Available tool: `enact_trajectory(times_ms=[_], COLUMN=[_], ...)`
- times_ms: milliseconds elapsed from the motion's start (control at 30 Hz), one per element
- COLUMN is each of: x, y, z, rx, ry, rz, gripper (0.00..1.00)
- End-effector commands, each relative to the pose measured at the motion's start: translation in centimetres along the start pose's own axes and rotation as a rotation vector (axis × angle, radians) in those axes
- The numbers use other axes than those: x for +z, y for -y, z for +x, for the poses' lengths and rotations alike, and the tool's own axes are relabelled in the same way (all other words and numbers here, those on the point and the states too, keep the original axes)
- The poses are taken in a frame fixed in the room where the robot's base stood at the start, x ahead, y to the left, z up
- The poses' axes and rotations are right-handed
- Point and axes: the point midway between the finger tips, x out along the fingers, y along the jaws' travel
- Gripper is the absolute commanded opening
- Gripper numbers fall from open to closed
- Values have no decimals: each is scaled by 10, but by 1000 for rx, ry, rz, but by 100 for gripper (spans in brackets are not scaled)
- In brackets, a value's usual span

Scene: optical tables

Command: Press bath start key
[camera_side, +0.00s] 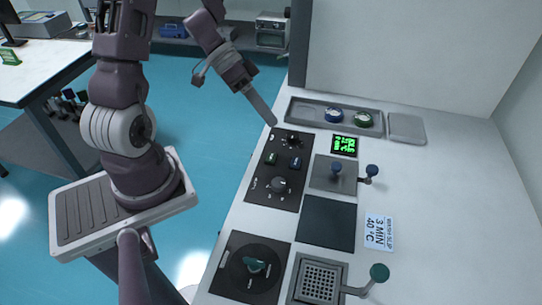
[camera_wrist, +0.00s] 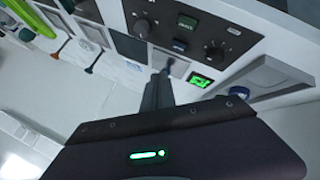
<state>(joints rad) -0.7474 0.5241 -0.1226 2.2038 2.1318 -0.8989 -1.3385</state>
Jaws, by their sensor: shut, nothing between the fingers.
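A black control panel (camera_side: 261,196) lies on the white bench, with a small green key (camera_side: 272,158), a blue key (camera_side: 295,162) and two knobs. Key labels are too small to read, so I cannot tell which is the bath start key. In the wrist view the green key (camera_wrist: 187,21) and blue key (camera_wrist: 179,45) sit between the knobs. My gripper (camera_side: 271,121) is shut and empty, pointing down above the panel's far left end, apart from the keys. Its fingers also show in the wrist view (camera_wrist: 159,80).
A green-lit display (camera_side: 344,146) and a metal plate (camera_side: 322,176) with blue-knobbed levers are right of the panel. A grey tray (camera_side: 306,113) with blue and green round items is behind. A timer card (camera_side: 378,231), dark plate (camera_side: 327,223), rotary dial (camera_side: 254,265) and grated drain (camera_side: 318,281) are nearer.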

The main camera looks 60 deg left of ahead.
Motion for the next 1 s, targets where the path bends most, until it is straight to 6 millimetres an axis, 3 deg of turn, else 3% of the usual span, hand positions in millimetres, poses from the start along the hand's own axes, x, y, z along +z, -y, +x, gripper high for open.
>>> enact_trajectory(times_ms=[167,700,1000], x=[3,39,44], y=[3,40,45], z=[5,55,62], rx=[1,-1,-2], ry=[0,-1,-1], rz=[-1,0,1], gripper=[0,0,0])
